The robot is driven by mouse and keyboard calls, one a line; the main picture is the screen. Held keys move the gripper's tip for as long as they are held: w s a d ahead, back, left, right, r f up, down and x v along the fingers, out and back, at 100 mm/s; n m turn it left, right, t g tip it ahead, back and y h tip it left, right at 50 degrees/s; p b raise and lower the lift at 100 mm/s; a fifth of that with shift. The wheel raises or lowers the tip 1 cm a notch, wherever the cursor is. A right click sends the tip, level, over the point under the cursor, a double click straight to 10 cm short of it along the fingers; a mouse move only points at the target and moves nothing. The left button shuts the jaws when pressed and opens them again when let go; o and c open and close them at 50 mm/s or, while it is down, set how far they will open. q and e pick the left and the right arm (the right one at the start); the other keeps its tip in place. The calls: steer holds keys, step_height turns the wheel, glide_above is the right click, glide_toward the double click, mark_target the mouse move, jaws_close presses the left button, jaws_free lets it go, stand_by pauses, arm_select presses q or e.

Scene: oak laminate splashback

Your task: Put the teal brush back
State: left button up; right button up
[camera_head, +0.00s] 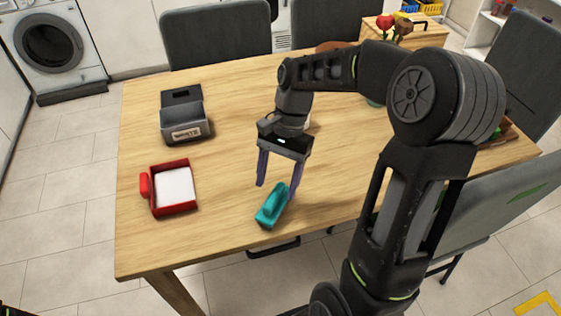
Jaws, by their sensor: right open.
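The teal brush (270,208) lies on the wooden table near its front edge, tilted diagonally in the picture. My right gripper (277,191) points down at the brush with its two purple fingers apart. One finger is left of the brush's far end and the other is at its right; I cannot tell how far above the table they are. A dark grey open box (185,125) with a small label on its front stands at the back left; the label is too small to read. My left gripper is not in view.
A red tray (177,208) with a white inside and a red knob sits at the table's left. The table (230,110) is clear between the tray, grey box and brush. Chairs (215,35) stand around it. My right arm hides part of the table's right side.

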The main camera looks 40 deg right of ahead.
steer(key=v, duration=0.5)
steer(key=shift+r, duration=0.15)
